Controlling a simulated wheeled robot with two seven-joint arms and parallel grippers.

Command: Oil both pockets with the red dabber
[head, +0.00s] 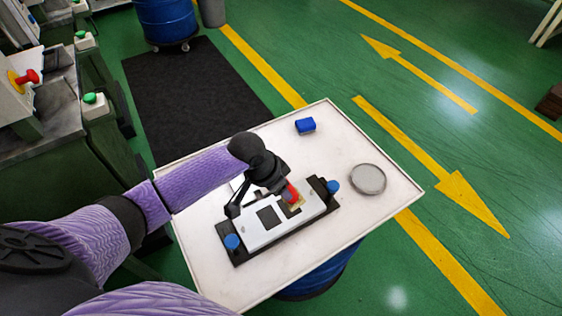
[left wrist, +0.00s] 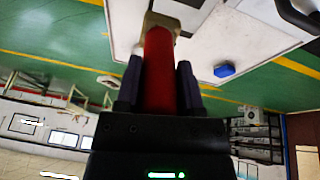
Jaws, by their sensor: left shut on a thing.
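My left gripper (head: 282,184) is shut on the red dabber (head: 291,192), whose red handle (left wrist: 158,75) stands between the two fingers in the left wrist view. The dabber's tan tip (head: 298,204) points down at the right-hand pocket of the white mould plate (head: 256,238) and hides most of that pocket. I cannot tell whether the tip touches it. The left-hand pocket (head: 269,217) shows as a dark square and is uncovered. The plate lies on a black base with blue knobs (head: 232,242) (head: 333,187) at its two ends. My right gripper is out of view.
The white table (head: 210,268) carries a round grey dish (head: 368,179) on the right and a blue block (head: 305,126) at the back. A dark bent bar (head: 234,205) stands by the mould's left part. The table's right corner and front are clear.

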